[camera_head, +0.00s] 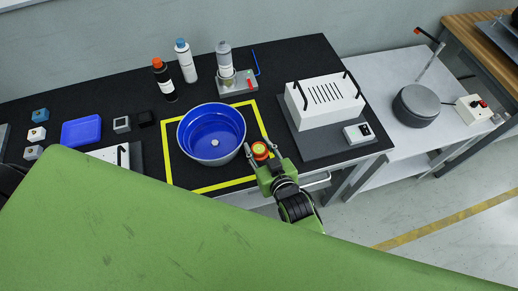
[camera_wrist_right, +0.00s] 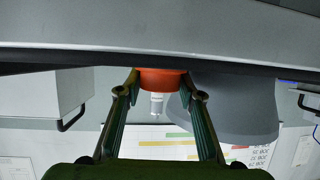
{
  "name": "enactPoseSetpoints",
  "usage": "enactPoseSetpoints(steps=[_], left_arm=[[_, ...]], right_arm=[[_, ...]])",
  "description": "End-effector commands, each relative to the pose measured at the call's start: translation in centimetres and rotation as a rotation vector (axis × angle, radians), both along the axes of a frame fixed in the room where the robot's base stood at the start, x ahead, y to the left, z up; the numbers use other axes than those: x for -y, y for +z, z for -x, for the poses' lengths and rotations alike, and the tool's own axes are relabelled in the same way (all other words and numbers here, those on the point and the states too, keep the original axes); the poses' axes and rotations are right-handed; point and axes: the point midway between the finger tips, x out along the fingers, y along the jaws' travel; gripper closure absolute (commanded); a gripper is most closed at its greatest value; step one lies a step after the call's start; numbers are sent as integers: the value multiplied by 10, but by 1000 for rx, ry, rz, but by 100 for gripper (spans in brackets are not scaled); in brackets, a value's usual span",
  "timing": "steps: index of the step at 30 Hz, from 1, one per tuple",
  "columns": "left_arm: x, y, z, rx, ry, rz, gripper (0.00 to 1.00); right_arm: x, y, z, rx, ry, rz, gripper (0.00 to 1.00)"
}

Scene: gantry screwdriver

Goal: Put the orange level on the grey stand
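The orange level (camera_head: 260,149) is a small round disc with a yellow and orange top. It is between the fingertips of my right gripper (camera_head: 261,153), near the front edge of the black table, right of the blue bowl. In the right wrist view the orange level (camera_wrist_right: 163,79) shows between both fingertips (camera_wrist_right: 162,85), which touch its sides. A low grey stand (camera_head: 236,86) with a red spot stands at the back of the table, behind the bowl; a grey bottle is at its rear. My left gripper is not in view.
The blue bowl (camera_head: 211,133) stands inside a yellow square outline. A white slotted box (camera_head: 325,100) stands on the right, bottles (camera_head: 187,63) at the back, a blue tray (camera_head: 81,131) on the left. A green surface hides the lower foreground.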

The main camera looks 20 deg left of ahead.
Motion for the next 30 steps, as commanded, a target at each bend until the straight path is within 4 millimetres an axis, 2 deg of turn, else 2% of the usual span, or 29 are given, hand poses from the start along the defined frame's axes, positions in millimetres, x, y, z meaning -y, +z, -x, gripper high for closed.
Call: enactPoseSetpoints(steps=[1, 2, 5, 6, 14, 19, 30], left_arm=[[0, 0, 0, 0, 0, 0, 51], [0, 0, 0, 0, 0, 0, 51], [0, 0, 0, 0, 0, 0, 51], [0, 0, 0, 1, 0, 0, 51], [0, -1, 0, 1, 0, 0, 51], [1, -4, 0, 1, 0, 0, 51], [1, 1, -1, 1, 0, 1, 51]], right_arm=[[0, -1, 0, -2, 0, 2, 85], [1, -1, 1, -3, 0, 3, 91], [1, -2, 1, -4, 0, 3, 91], [1, -2, 1, -4, 0, 3, 95], [2, -3, 1, -6, 0, 6, 95], [9, 3, -4, -5, 0, 7, 95], [7, 74, -4, 0, 0, 0, 95]])
